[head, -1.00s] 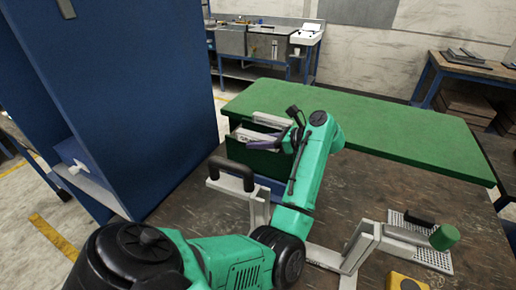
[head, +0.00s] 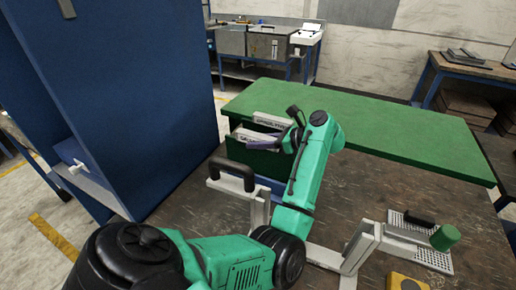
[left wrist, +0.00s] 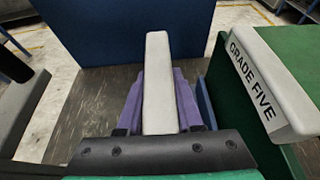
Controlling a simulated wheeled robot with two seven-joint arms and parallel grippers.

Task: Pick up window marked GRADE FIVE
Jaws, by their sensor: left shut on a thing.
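The window marked GRADE FIVE (left wrist: 258,85) shows in the left wrist view as a pale bar with black lettering, on the right side, apart from my fingers. In the head view a pale lettered bar (head: 272,119) at the green unit's back edge appears to be this one. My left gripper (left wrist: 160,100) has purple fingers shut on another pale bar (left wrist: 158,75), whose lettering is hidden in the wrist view. In the head view my left gripper (head: 268,146) is at the nearer lettered bar (head: 250,137); its full text is too small to read.
A green-topped bench (head: 385,130) lies behind my arm. A tall blue panel (head: 130,110) stands at the left. A pale frame with a black handle (head: 235,175) stands in front. A perforated plate (head: 420,250) and a green knob (head: 445,237) sit at the right.

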